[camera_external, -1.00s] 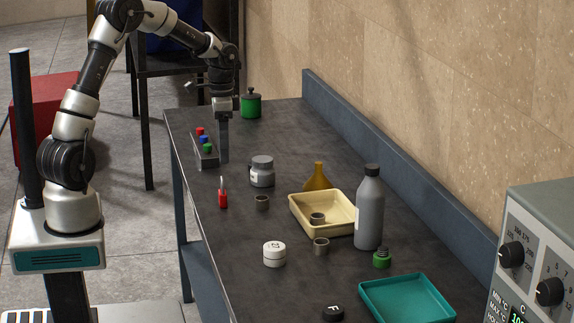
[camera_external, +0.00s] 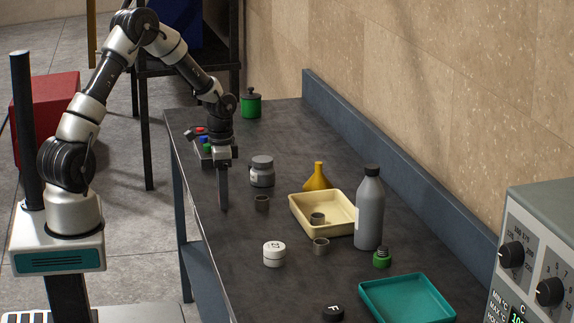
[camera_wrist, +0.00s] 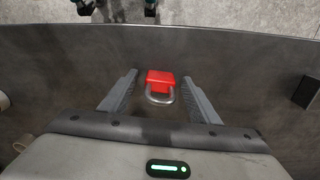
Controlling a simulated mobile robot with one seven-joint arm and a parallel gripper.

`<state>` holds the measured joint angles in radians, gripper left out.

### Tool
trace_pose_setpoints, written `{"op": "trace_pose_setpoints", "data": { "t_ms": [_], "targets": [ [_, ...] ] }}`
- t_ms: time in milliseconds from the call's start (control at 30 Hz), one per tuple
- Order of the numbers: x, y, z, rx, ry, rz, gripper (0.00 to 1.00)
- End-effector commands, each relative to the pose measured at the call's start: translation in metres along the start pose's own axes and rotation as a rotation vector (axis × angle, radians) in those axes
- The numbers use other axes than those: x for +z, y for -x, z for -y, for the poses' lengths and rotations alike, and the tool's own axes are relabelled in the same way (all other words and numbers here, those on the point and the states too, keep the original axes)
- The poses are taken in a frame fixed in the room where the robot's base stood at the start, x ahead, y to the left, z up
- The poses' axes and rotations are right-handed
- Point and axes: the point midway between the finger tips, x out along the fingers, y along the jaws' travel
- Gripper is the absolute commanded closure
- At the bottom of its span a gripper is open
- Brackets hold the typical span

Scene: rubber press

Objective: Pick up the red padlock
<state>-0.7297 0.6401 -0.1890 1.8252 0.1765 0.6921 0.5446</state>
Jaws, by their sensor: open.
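The red padlock (camera_wrist: 161,77) shows in the wrist view, with its silver shackle toward my gripper. It stands between the two spread fingers of my gripper (camera_wrist: 160,98), with a gap on each side. In the external view my gripper (camera_external: 223,205) points down over the near-left edge of the dark table (camera_external: 285,255), and its fingers hide the padlock there. My gripper is open and holds nothing. I cannot tell how far the fingertips are above the tabletop.
A cream tray (camera_external: 345,229), a grey bottle (camera_external: 369,210) and a white jar (camera_external: 274,254) stand further right.

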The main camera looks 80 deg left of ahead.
Motion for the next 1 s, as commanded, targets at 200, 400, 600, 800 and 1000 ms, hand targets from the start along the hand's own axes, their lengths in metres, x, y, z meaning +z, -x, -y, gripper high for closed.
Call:
{"op": "trace_pose_setpoints", "data": {
  "t_ms": [200,400,600,800,1000],
  "targets": [
    [0.0,0.0,0.0,0.0,0.0,0.0,0.49],
    [0.0,0.0,0.0,0.0,0.0,0.0,0.83],
    [0.0,0.0,0.0,0.0,0.0,0.0,0.9],
    [-0.001,0.014,0.001,-0.002,0.001,-0.002,0.9],
    [-0.001,0.054,0.001,-0.004,0.0,-0.003,0.9]
  ]
}}
